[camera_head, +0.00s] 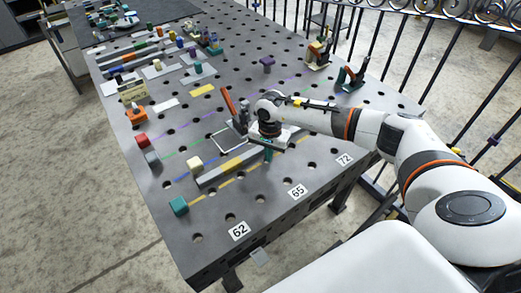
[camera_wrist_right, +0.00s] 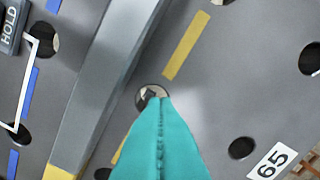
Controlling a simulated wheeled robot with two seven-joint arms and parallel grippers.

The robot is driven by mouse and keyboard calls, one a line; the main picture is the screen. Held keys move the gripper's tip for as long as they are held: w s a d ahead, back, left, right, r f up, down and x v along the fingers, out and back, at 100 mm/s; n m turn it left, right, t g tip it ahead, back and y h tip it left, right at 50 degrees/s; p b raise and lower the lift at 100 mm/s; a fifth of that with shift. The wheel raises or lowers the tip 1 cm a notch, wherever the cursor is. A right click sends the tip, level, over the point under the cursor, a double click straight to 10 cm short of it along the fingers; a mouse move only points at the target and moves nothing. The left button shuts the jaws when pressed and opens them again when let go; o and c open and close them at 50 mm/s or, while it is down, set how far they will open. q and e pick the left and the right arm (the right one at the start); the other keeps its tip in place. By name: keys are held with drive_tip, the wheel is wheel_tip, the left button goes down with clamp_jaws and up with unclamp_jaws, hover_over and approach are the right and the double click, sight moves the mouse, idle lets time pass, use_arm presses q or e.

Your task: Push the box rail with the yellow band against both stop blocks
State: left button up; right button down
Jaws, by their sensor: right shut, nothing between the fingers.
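The grey box rail (camera_head: 212,178) lies on the perforated table, and its yellow band (camera_head: 231,163) is near its middle. In the right wrist view the rail (camera_wrist_right: 108,75) runs diagonally, with the band (camera_wrist_right: 58,173) at the lower left. My right gripper (camera_head: 268,154) is shut and empty beside the rail's near long side. Its teal fingers (camera_wrist_right: 158,110) point down beside the rail; contact cannot be told. A teal block (camera_head: 179,205) and a cream block (camera_head: 194,163) stand near the rail's left end; which blocks are the stops is unclear. My left gripper is not in view.
A yellow dashed line (camera_wrist_right: 187,45) runs alongside the rail. A HOLD label (camera_wrist_right: 9,28) is beyond the rail, where a red-handled clamp (camera_head: 229,103) stands. Red (camera_head: 142,140) and grey blocks sit at the left edge.

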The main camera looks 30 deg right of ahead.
idle(0.3)
drive_tip(key=shift+w+a+b, duration=0.2)
drive_tip(key=shift+w+b, duration=2.55)
drive_tip(key=shift+b, duration=0.1)
drive_tip(key=shift+r, duration=0.1)
drive_tip(key=shift+s+p, duration=0.3)
drive_tip(key=shift+p, duration=0.1)
drive_tip(key=shift+s+d+p, duration=0.1)
drive_tip(key=shift+s+p, duration=0.3)
drive_tip(key=shift+s, duration=0.5)
